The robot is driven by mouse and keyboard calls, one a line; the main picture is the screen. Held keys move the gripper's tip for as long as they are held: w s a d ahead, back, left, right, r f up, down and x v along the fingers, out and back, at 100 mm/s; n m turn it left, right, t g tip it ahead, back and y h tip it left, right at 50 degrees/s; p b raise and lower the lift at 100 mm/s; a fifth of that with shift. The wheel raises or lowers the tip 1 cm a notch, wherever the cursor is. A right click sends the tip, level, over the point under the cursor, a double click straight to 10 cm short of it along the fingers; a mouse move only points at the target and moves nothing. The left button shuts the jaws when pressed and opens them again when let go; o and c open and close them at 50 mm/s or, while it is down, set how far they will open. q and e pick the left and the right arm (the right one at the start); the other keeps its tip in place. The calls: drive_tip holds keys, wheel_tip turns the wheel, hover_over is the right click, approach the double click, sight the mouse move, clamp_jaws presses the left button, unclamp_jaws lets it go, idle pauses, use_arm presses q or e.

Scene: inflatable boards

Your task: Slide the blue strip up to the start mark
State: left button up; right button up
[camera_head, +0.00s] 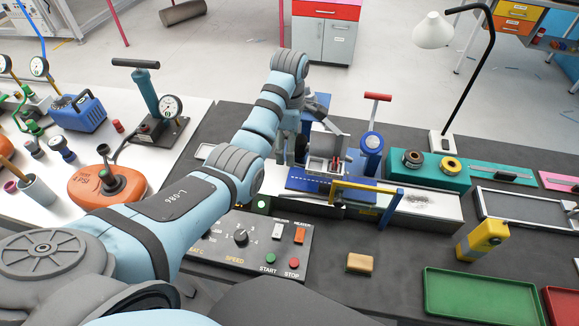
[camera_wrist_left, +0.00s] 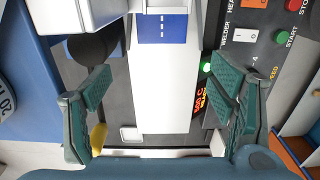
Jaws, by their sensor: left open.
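The blue strip (camera_head: 318,181), with a white dashed line, lies on the long white bed of the welding machine in the head view. Its end (camera_wrist_left: 162,28) shows at the top of the left wrist view, flat on the white bed (camera_wrist_left: 163,105). My left gripper (camera_wrist_left: 163,72) is open and empty. Its two teal fingers stand on either side of the bare white bed, apart from the strip's end. In the head view my left gripper (camera_head: 289,150) is at the left end of the machine, its fingers partly hidden. I cannot make out the start mark.
A grey welding head (camera_head: 326,150) and a yellow-and-blue handle (camera_head: 366,188) stand over the strip. The control panel (camera_head: 245,240) lies in front of the bed. A blue pump (camera_head: 371,150) stands behind. A green tray (camera_head: 480,298) is at the lower right.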

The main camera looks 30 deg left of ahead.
sight(288, 177)
use_arm(q)
drive_tip(key=f, duration=0.3)
drive_tip(key=f+b, duration=0.1)
drive_tip(key=f, duration=0.6)
drive_tip(key=shift+s+f, duration=0.25)
drive_tip(key=shift+f, duration=0.05)
drive_tip(key=shift+w+f, duration=0.1)
drive_tip(key=shift+f, duration=0.2)
drive_tip(key=shift+r, duration=0.1)
drive_tip(key=shift+c, duration=0.8)
drive_tip(key=c, duration=0.6)
drive_tip(key=shift+s+r, duration=0.15)
drive_tip(key=shift+s, duration=0.25)
drive_tip(key=c, duration=1)
drive_tip(key=shift+w+a, duration=0.1)
drive_tip(key=shift+w, duration=0.15)
clamp_jaws()
